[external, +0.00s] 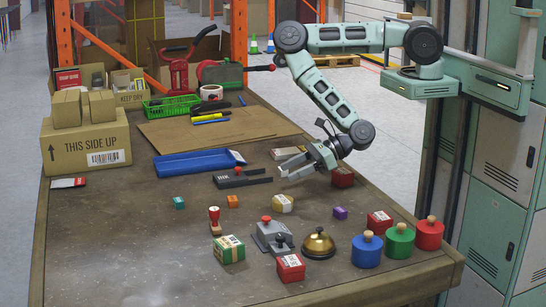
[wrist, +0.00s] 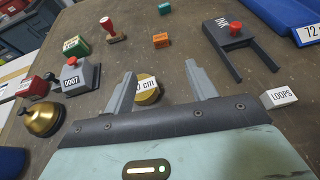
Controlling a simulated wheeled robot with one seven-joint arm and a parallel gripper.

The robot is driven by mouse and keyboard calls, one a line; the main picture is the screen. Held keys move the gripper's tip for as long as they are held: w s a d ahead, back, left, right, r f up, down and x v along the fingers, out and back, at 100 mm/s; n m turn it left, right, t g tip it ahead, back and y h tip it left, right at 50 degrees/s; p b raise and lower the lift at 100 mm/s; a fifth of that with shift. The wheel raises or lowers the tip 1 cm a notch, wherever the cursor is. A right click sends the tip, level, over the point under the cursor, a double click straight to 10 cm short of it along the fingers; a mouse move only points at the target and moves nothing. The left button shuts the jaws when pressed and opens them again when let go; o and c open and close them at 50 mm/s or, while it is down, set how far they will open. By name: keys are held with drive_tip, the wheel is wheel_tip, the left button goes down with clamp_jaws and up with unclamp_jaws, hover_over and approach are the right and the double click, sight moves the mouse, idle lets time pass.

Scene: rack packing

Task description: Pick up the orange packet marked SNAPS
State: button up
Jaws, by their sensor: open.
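A small orange block (external: 232,201) lies on the table left of centre in the external view. It also shows in the wrist view (wrist: 160,40), beyond my fingertips; its marking is too small to read. No other plain orange packet is clear in view. My gripper (external: 293,166) hangs above the table, up and to the right of the orange block and apart from it. In the wrist view my gripper (wrist: 162,85) has its two fingers wide apart with nothing held between them.
A yellow-and-white tape-like item (wrist: 147,90) marked "cm" lies beneath my fingers. A dark two-pronged holder (external: 241,179) with a red knob is nearby. A white LOOPS box (wrist: 280,97) is at right. A red-handled stamp (external: 214,221) and brass bell (external: 318,243) stand nearer the front.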

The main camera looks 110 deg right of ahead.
drive_tip(key=p, duration=0.3)
approach(233, 202)
drive_tip(key=shift+w+d+f, duration=0.3)
drive_tip(key=shift+w+d, duration=0.65)
drive_tip(key=shift+f+p+x, duration=0.15)
drive_tip(key=shift+p+x, duration=0.55)
drive_tip(key=shift+x, duration=0.9)
drive_tip(key=shift+f+p+x, duration=0.1)
drive_tip(key=shift+p+x, duration=0.6)
drive_tip(key=shift+x, duration=0.85)
drive_tip(key=shift+s, duration=0.1)
drive_tip(key=c, duration=1.1)
